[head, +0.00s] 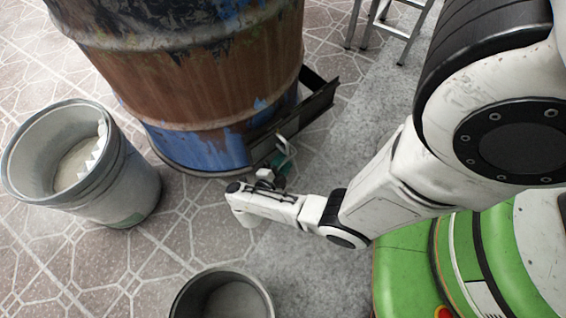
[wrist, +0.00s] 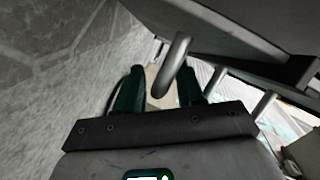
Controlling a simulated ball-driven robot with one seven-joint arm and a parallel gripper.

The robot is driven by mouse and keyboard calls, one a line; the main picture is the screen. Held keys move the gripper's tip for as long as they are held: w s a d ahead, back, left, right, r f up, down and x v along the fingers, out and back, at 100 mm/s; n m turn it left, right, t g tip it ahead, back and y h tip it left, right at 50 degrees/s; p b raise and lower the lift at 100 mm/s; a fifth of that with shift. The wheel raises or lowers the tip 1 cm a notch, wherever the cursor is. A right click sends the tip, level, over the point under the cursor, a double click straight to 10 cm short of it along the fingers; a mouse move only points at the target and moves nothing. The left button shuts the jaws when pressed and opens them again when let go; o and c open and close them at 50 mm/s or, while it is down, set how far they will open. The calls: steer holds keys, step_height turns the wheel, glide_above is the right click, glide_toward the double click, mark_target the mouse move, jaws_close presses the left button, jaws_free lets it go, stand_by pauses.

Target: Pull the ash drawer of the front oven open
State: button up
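The front oven is a rusty brown and blue barrel (head: 215,90). The ash drawer is a dark panel (head: 308,112) low on its side, with a small pale handle (head: 281,143). In the wrist view, the drawer front (wrist: 235,38) is at the upper right and the grey bent handle (wrist: 175,62) hangs from it. My gripper (head: 279,163) is at the handle, low near the floor. Its two green fingers (wrist: 158,88) are apart, and the handle's end appears between them. I cannot tell whether either finger touches it.
A grey metal bucket (head: 135,185) stands left of the barrel. A dark round pot (head: 222,295) stands at the bottom, below my gripper. Metal stool legs (head: 385,35) are at the top right. The grey floor strip (head: 300,255) between pot and arm is clear.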

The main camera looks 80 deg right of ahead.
steer(key=shift+c, duration=0.4)
jaws_close()
